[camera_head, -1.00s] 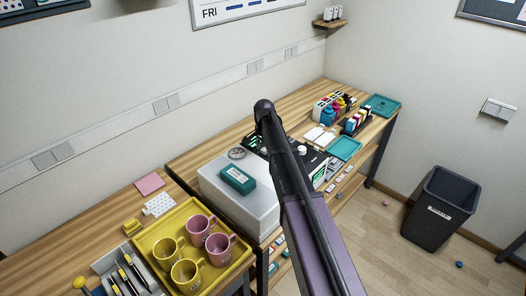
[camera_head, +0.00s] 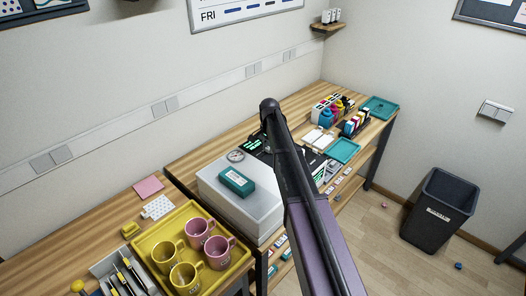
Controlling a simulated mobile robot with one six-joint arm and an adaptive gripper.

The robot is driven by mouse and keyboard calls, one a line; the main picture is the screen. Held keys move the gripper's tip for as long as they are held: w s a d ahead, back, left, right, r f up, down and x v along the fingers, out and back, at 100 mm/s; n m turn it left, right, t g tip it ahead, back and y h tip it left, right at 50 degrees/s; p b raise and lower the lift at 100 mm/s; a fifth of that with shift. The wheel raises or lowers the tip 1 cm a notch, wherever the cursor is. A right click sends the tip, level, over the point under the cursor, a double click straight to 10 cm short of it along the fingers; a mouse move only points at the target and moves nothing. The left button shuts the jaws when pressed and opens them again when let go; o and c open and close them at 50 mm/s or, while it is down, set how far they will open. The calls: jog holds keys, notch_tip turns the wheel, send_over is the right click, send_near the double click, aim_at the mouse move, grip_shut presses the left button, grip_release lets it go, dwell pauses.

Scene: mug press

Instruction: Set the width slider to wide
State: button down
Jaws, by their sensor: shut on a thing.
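A dark machine (camera_head: 254,144) with a small green-lit patch stands on the wooden bench, mostly hidden behind my arm. I cannot make out the width slider or its setting. My gripper is not visible; my raised arm crosses the middle of the view and blocks the area around the machine. What the jaws touch is hidden.
A pale grey box (camera_head: 240,205) carries a teal case (camera_head: 236,181) and a round dial (camera_head: 235,156). A yellow tray (camera_head: 205,292) holds several yellow and pink mugs. Ink bottles (camera_head: 327,116) and a teal tray (camera_head: 343,151) stand right. A black bin (camera_head: 437,211) is on the floor.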

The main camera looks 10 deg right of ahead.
jog(key=shift+d, duration=0.25)
jog(key=shift+c, duration=2)
grip_release()
jog(key=shift+d, duration=0.1)
